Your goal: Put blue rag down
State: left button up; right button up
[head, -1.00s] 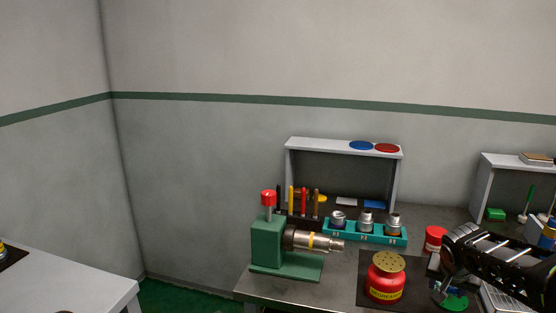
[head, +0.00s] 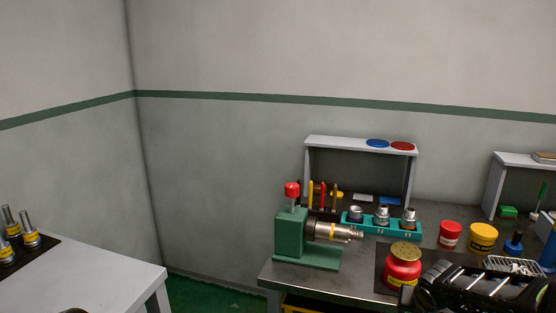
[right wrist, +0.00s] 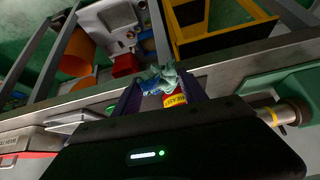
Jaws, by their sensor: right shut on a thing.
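A crumpled pale blue-teal rag (right wrist: 160,78) shows between the fingertips of my right gripper (right wrist: 162,92) in the right wrist view. The gripper is shut on it. The red can (right wrist: 175,101) with a yellow label lies beyond the rag in that view. In the head view my right arm is at the lower right, beside the red can (head: 403,268), and the rag cannot be made out there. My left gripper is in neither view.
A white table (head: 90,285) at left has free room.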

jog(key=s+a+f+n+y, duration=0.1)
jog(key=s+a+f+n, duration=0.1)
jog(key=a, duration=0.5)
jog(key=s+a+f+n+y, duration=0.1)
jog(key=s+a+f+n, duration=0.1)
jog(key=a, duration=0.6)
jog(key=shift+s+n+y, duration=0.3)
jog(key=shift+s, duration=0.05)
jog(key=shift+a+r, duration=0.1)
